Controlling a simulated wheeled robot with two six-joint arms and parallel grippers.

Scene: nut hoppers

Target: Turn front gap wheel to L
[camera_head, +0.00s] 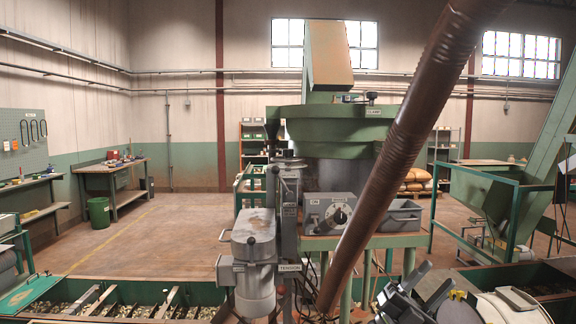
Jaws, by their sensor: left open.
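A green and grey nut-cracking machine (335,130) stands at the centre. A grey metal column (288,205) at its front carries what may be a small wheel (290,163) on top. I cannot tell for sure whether this is the front gap wheel, and no L mark is readable. A grey control box (320,206) with a dark round knob (339,217) sits right of the column. My left gripper (402,296) is black, low in the picture right of the brown pipe. It is open, apart from the column and the knob. My right gripper does not show.
A thick brown pipe (405,135) slants across, between my left gripper and the column. A grey motor (254,236) and a TENSION label (290,268) stand at the front left. Trough compartments of nuts (130,292) run along the bottom. Open floor (150,235) lies behind at the left.

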